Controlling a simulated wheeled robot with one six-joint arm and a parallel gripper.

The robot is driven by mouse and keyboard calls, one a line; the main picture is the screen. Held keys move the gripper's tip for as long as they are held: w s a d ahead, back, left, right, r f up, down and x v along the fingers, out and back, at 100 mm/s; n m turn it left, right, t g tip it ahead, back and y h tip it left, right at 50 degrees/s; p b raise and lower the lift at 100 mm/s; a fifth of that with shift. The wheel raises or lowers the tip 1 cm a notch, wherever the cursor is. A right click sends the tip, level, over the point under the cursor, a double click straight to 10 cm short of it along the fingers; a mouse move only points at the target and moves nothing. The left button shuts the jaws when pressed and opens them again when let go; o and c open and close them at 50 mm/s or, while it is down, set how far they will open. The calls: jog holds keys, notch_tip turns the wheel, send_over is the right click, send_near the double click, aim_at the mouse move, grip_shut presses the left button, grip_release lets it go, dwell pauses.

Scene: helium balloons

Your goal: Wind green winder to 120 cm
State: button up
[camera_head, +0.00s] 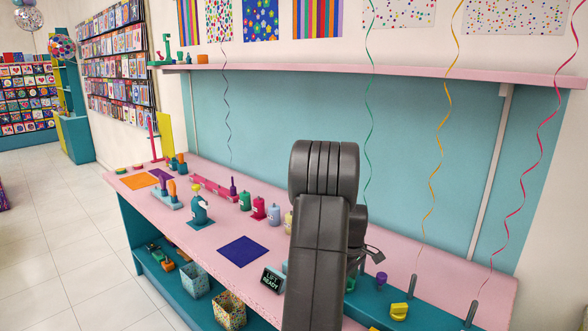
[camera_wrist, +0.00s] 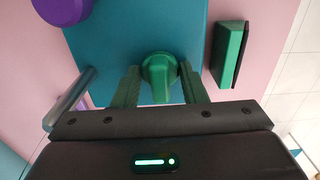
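The green winder (camera_wrist: 160,78) sits on a teal base (camera_wrist: 120,35) in the wrist view, with a rounded head and a raised grip. My gripper (camera_wrist: 159,72) has its two fingers on either side of the winder's head, with narrow gaps showing, so it looks open around it. In the head view only a small green part of the winder (camera_head: 350,285) shows beside my arm, which hides the rest and my fingers. A wavy green ribbon (camera_head: 369,100) hangs down and passes behind my arm. No length reading is legible.
A purple winder (camera_head: 381,278) and a yellow winder (camera_head: 399,311) stand to the right on the teal strip, near thin grey posts (camera_head: 413,287). A dark-and-green block (camera_wrist: 230,54) is right of the fingers in the wrist view.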

notch_tip(320, 180, up, 7)
jog(key=p, duration=0.4)
jog(key=shift+r+p, duration=0.1)
jog(key=shift+p, duration=0.2)
notch_tip(320, 180, down, 8)
jog(key=b, duration=0.5)
jog(key=shift+r+m, duration=0.35)
jog(key=shift+m, duration=0.85)
